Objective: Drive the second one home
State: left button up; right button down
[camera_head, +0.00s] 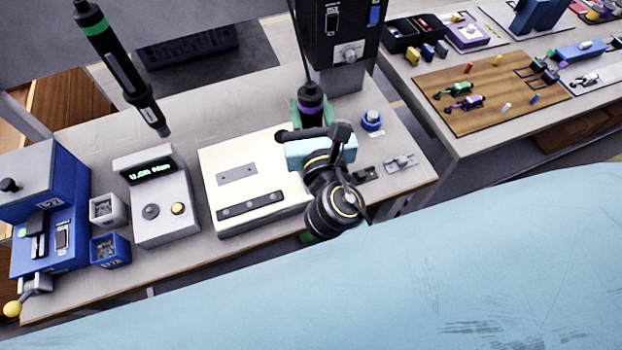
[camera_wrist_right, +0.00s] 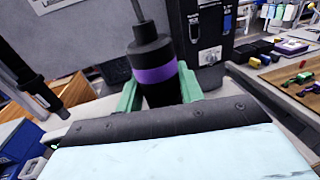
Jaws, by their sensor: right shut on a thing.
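A black screwdriver with a purple band (camera_head: 311,90) hangs upright on a cable above the right part of the cream block (camera_head: 225,190). My right gripper (camera_head: 311,108) is shut around its body. In the right wrist view the purple-banded screwdriver (camera_wrist_right: 153,75) stands between the green fingers (camera_wrist_right: 157,92). Its lower end is hidden behind my gripper and wrist. The cream block carries a grey plate (camera_head: 237,173) and a longer dark strip (camera_head: 250,206) with small round screw-like spots; their depth is too small to tell. My left gripper is not in view.
A second screwdriver with a green band (camera_head: 118,65) hangs tilted at the left. A grey box with a green display (camera_head: 160,200), small bins (camera_head: 108,210) and a blue machine (camera_head: 50,215) stand to the left. A black column (camera_head: 335,40) rises behind my gripper. A blue knob (camera_head: 372,118) sits right.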

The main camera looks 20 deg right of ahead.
aim_at(313, 102)
jog(key=shift+s+f+b, duration=0.1)
jog(key=shift+f+b, duration=0.6)
jog(key=shift+f, duration=0.35)
dwell(1.5)
jog(key=shift+r, duration=0.15)
notch_tip(313, 102, up, 6)
jog(key=p, duration=0.7)
jog(key=shift+r, duration=0.1)
